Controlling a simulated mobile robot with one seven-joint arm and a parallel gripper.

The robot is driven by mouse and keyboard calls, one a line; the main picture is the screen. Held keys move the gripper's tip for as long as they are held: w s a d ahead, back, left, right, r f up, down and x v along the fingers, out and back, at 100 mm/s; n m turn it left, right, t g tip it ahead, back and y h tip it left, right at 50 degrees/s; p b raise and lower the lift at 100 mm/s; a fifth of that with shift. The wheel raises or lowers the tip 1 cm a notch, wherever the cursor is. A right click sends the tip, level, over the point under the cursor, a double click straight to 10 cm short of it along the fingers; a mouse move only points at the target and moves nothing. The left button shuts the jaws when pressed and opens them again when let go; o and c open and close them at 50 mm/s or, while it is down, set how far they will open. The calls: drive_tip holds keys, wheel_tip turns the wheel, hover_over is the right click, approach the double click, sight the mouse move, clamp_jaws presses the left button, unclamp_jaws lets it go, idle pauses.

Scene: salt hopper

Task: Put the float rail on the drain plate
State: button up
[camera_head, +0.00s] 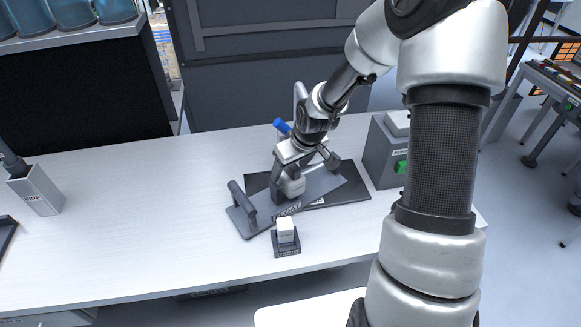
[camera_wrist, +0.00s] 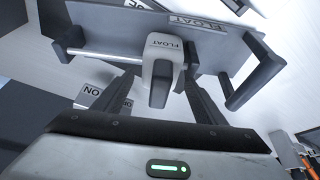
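A long grey rail (camera_head: 313,185) labelled FLOAT, with dark uprights at its ends, lies slantwise over a black plate (camera_head: 352,191). It also shows in the wrist view (camera_wrist: 216,55). I take the black plate for the drain plate, but its label is unreadable. A white and dark block (camera_wrist: 163,58) labelled FLOAT sits at the rail's middle, by a light rod. My gripper (camera_wrist: 165,80) is over the rail, its fingers apart on either side of the block, with gaps visible. In the head view my gripper (camera_head: 291,188) hides part of the rail. Whether the rail touches the plate is unclear.
A small white cube on a dark base (camera_head: 286,242) stands just in front of the rail. A grey box with a green button (camera_head: 382,163) stands to the right. A PIPE holder (camera_head: 36,192) is at far left. The white table (camera_head: 140,215) between is clear.

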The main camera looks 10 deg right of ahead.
drive_tip(key=shift+d+r, duration=0.1)
drive_tip(key=shift+r, duration=0.35)
drive_tip(key=p+v, duration=0.2)
drive_tip(key=v, duration=0.9)
drive_tip(key=shift+s+r, duration=0.2)
idle(0.4)
